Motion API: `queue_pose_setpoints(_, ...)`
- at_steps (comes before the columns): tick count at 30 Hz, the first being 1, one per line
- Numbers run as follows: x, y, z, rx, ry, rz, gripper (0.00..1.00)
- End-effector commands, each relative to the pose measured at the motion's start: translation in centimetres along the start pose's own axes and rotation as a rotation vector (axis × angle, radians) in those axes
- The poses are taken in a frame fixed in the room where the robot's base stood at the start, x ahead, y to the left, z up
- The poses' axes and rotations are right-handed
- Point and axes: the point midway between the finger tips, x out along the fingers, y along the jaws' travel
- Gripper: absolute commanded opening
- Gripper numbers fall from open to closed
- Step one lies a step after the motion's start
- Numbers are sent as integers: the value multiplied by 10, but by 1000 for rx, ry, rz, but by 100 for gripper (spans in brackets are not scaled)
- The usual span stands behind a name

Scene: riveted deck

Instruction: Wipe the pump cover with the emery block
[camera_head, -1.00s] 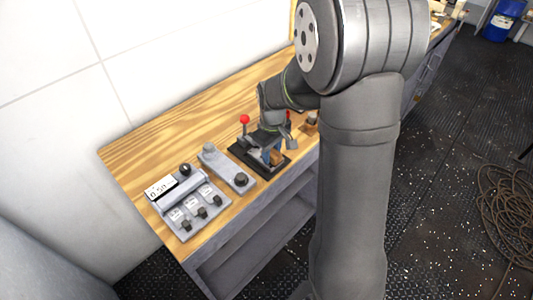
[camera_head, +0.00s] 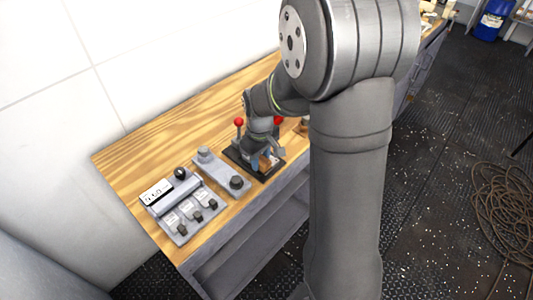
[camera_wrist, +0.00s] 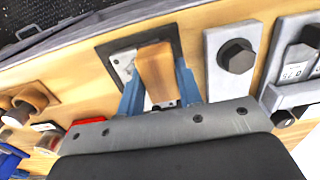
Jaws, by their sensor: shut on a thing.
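My gripper (camera_wrist: 157,84) has blue fingers shut on the emery block (camera_wrist: 155,65), a brown wooden-looking block with a pale lower part. The block is over a light metal plate with a dark surround, which I take to be the pump cover (camera_wrist: 122,60). The block hides the middle of this plate, and I cannot tell whether they touch. In the head view, the cover's dark base (camera_head: 240,160) lies on the bench under my gripper (camera_head: 264,157), with the block (camera_head: 265,162) partly hidden by the fingers.
A grey plate with a black hex knob (camera_wrist: 236,56) lies beside the cover. The bench's back left is clear.

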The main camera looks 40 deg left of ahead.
Motion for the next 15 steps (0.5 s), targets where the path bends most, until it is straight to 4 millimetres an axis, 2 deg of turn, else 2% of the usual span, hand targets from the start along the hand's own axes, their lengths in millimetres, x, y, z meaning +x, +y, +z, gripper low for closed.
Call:
queue_pose_setpoints(2, 0, -8, 0, -3, -2, -1, 11)
queue_pose_setpoints(4, -4, -8, 0, -1, 0, 0, 11)
queue_pose_setpoints(7, -27, -8, -1, -1, 5, 3, 11)
queue_pose_setpoints(15, -48, -8, 0, 0, 2, 1, 11)
